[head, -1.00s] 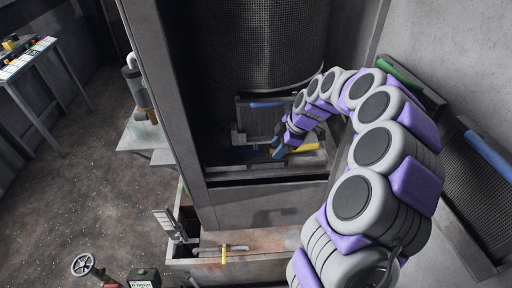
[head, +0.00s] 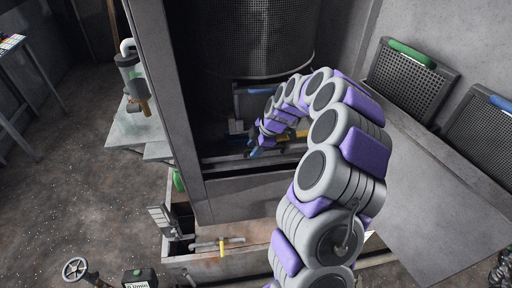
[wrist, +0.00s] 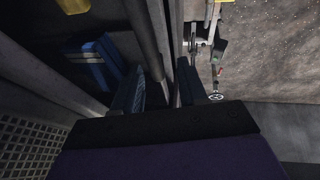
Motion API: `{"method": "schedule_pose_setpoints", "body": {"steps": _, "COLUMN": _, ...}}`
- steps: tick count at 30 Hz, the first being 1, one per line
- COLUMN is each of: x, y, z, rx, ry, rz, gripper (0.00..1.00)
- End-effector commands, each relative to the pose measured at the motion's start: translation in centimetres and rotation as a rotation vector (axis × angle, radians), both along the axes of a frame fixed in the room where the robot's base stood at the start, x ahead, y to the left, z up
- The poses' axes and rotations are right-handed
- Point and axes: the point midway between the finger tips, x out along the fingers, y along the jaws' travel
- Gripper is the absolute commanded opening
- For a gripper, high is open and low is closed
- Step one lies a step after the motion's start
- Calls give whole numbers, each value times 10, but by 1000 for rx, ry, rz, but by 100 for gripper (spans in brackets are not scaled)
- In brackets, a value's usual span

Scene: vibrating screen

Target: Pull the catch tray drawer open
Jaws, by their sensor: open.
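The screen machine's cabinet stands open in the head view. In its lower opening, a tray-like recess holds blue and yellow pieces, and a grey front rail (head: 228,161) runs along its near side. I take this to be the catch tray drawer; how far out it sits is not clear. My gripper (head: 254,150) is at this rail, partly hidden by my arm. In the wrist view my gripper (wrist: 164,88) is open, with a finger on each side of a grey upright edge (wrist: 160,32). I cannot tell whether the fingers touch it.
A blue block (wrist: 94,65) and a yellow piece (wrist: 73,5) lie inside, left of the edge. A mesh drum (head: 258,40) is above. Mesh panels (head: 408,78) lean at right. A low trough (head: 205,262) stands below in front. Open floor (head: 90,190) is at left.

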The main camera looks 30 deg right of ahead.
Motion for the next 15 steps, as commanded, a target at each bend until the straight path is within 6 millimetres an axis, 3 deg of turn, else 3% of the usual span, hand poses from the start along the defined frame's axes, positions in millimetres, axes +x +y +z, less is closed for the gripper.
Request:
{"method": "schedule_pose_setpoints", "body": {"steps": 4, "x": 0, "y": -10, "z": -1, "rx": 11, "ry": 2, "rz": 0, "gripper": 42}}
{"method": "schedule_pose_setpoints", "body": {"steps": 8, "x": 0, "y": -15, "z": -2, "rx": 15, "ry": 2, "rz": -2, "gripper": 30}}
{"method": "schedule_pose_setpoints", "body": {"steps": 15, "x": 1, "y": -5, "z": 0, "rx": 3, "ry": -1, "rz": -3, "gripper": 7}}
